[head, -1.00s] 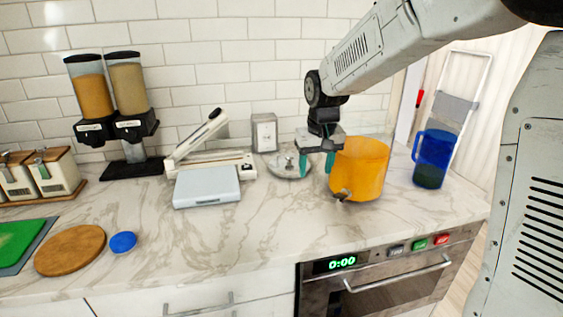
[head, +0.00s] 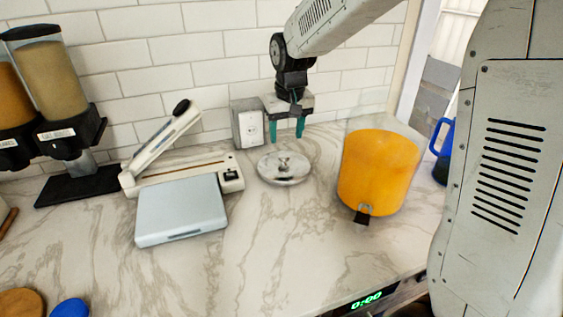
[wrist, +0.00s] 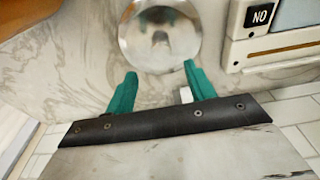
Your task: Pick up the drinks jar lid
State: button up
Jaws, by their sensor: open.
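The drinks jar lid (head: 284,168) is a round, shiny metal disc with a small knob on top. It lies flat on the marble counter, left of the orange drinks jar (head: 377,172), which has a tap at its front. My gripper (head: 286,130) has teal fingers pointing down and is open and empty. It hangs above and slightly behind the lid, apart from it. In the wrist view the lid (wrist: 160,38) shows at the top, beyond the spread fingertips of my gripper (wrist: 160,78).
A pale scale (head: 181,210) and a cream sealing machine (head: 185,172) stand left of the lid. A grey box with a socket (head: 248,124) stands behind it by the tiled wall. A blue jug (head: 443,145) is right of the jar. The counter in front of the lid is clear.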

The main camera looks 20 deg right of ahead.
aim_at(284, 155)
jog(key=f, duration=0.6)
jog(key=shift+w+a+f, duration=0.2)
jog(key=shift+w+f, duration=0.1)
jog(key=shift+w, duration=0.05)
grip_shut()
